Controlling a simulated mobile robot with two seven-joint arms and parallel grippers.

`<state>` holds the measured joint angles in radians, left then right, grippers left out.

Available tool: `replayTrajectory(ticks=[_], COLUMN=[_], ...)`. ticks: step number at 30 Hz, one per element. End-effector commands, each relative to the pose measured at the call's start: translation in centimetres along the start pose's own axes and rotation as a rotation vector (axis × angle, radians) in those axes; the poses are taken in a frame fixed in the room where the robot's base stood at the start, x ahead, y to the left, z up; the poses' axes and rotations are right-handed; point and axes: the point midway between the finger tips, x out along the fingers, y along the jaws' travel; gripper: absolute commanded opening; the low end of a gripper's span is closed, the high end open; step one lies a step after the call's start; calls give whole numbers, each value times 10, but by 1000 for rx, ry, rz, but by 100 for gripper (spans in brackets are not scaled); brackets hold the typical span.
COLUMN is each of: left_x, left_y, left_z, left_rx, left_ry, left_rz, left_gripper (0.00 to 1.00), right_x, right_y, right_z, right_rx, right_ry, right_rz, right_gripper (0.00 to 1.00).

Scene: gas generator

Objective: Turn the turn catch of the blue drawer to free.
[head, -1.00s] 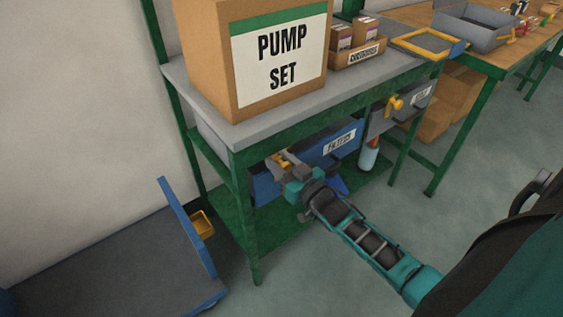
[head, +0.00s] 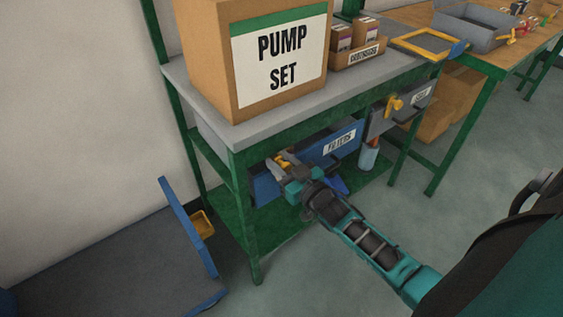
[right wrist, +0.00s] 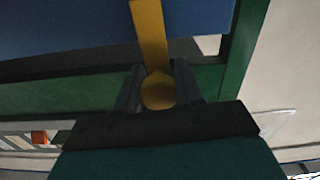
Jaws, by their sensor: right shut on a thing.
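The blue drawer (head: 318,154), with a white label, hangs under the grey bench top. Its yellow turn catch (head: 283,161) is on the left part of the drawer front, partly hidden by my right gripper (head: 285,163). In the right wrist view the catch (right wrist: 150,38) is a yellow bar ending in a rounded knob, seen against the blue drawer front (right wrist: 60,25). The knob lies between the two dark fingers of my right gripper (right wrist: 158,88), which is shut on it. My left gripper is not in view.
A grey drawer (head: 412,105) with its own yellow catch (head: 394,104) is to the right. A bottle (head: 368,158) stands on the green lower shelf (head: 225,200). A large PUMP SET box (head: 250,60) sits on top. A blue cart (head: 110,260) stands at left.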

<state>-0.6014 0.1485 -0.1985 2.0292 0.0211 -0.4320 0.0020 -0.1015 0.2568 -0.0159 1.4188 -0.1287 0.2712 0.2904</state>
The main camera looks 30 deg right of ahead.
Motion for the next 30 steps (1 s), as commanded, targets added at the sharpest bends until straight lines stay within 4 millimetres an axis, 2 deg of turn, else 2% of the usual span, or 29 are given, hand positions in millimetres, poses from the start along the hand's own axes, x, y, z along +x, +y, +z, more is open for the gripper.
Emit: replayTrajectory(ticks=[8, 30], left_x=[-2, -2], left_y=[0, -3], left_z=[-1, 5], left_rx=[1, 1], left_ry=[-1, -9], left_rz=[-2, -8], left_gripper=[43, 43], right_x=[0, 0], right_y=[0, -3], right_z=[-2, 1], right_rx=[-185, -889], right_ry=[2, 3], right_rz=[1, 2], right_gripper=[0, 0])
